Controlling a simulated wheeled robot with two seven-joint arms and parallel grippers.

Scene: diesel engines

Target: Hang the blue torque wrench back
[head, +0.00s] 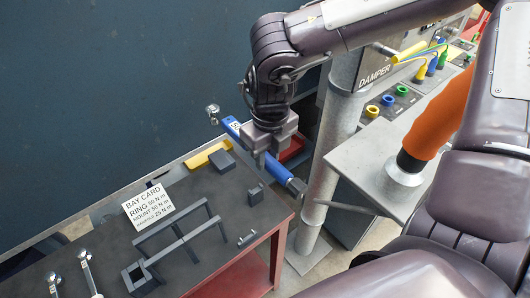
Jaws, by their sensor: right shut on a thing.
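The blue torque wrench (273,169) is held in my right gripper (261,150), which is shut around its blue body. The wrench lies slanted in the picture, its metal head at the upper left and its dark end at the lower right. It appears above the far right part of the dark bench (215,180); the exact height is unclear. The gripper hides part of its middle. A dark frame-like rack (180,240) stands on the bench, empty as far as I see. My left gripper is not in view.
A bay card (148,207) stands behind the rack. Silver-headed tools (86,262) lie at the bench's left. Small dark blocks (255,195) and a yellow item (205,155) are nearby. A grey post marked DAMPER (340,130) stands close right of the wrench, beside a grey table (375,165).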

